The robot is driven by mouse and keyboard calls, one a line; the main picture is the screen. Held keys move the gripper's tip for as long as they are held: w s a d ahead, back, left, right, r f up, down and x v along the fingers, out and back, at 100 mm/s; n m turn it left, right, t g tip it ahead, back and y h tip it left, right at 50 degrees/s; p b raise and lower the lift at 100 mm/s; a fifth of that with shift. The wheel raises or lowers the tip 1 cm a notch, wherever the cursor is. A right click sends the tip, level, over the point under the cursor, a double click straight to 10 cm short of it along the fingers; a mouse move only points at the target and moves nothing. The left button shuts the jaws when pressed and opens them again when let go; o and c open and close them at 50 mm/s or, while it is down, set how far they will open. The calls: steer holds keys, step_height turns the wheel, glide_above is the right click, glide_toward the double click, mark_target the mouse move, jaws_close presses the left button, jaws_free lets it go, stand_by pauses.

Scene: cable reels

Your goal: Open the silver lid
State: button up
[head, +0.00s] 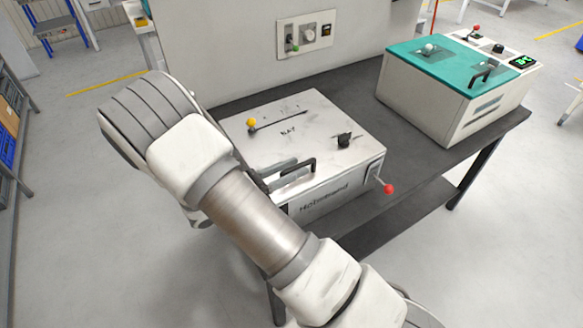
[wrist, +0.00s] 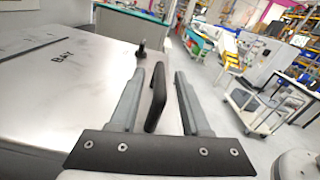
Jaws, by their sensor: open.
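The silver lid (head: 300,124) lies flat and looks shut on a box with a black bar handle (head: 292,172) at its front edge. In the wrist view the lid (wrist: 85,75) is at left, marked "BAY". My gripper (wrist: 159,73) is open, and the handle (wrist: 156,98) stands between its two fingers with gaps visible on both sides. I cannot tell how deep the handle sits between the fingers. In the head view my arm hides most of the gripper, near the left end of the handle.
A yellow knob (head: 251,122) and a black knob (head: 345,140) stand on the lid. A red-tipped lever (head: 389,188) sticks out at the box's right side. A teal-topped box (head: 460,65) stands at right on the dark table (head: 420,160), with bare tabletop between. A wall panel (head: 305,33) is behind.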

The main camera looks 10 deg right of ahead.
jaws_close()
stand_by(1.4)
